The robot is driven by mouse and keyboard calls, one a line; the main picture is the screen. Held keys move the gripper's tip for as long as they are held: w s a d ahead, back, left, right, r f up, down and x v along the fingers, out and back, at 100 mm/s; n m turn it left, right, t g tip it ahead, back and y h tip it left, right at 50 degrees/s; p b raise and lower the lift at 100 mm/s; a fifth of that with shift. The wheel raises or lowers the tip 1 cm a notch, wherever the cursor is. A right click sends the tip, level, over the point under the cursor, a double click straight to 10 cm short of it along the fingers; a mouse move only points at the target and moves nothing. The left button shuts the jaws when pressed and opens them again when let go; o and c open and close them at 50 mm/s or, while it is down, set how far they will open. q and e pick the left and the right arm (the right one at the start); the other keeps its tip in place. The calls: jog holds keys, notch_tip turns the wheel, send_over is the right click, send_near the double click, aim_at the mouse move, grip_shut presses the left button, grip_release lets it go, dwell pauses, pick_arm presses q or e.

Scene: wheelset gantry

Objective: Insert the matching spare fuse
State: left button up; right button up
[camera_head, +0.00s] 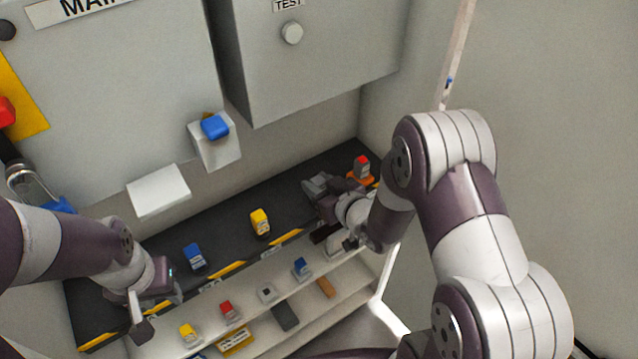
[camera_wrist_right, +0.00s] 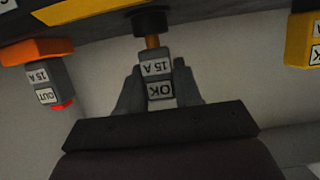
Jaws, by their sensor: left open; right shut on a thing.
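My right gripper (camera_head: 318,190) is over the right part of the dark shelf. The right wrist view shows it (camera_wrist_right: 160,95) shut on a grey fuse (camera_wrist_right: 158,70) labelled 15 A and OK. A brass tip on the fuse meets a black round part (camera_wrist_right: 153,22); I cannot tell whether it is seated in it. In the head view this fuse is hidden. A fuse labelled 15 A OUT with a red end (camera_wrist_right: 47,85) sits by an orange holder (camera_wrist_right: 30,50); in the head view a red-topped fuse (camera_head: 362,162) stands there. My left gripper (camera_head: 158,305) is open and empty at the lower left.
A blue fuse (camera_head: 194,257) and a yellow fuse (camera_head: 260,222) stand on the dark shelf (camera_head: 225,225). Several coloured fuses, including a red one (camera_head: 229,311), stand on the pale rack below. A wall bracket holds a blue part (camera_head: 214,127). The TEST box (camera_head: 310,60) hangs above.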

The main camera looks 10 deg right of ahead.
jog(key=shift+f+b, duration=0.3)
jog(key=shift+f, duration=0.2)
jog(key=o, duration=1.1)
jog(key=shift+o, duration=0.2)
jog(key=p+v, duration=0.2)
jog(key=v, duration=1)
jog(key=shift+s, duration=0.35)
jog(key=shift+d+r, duration=0.1)
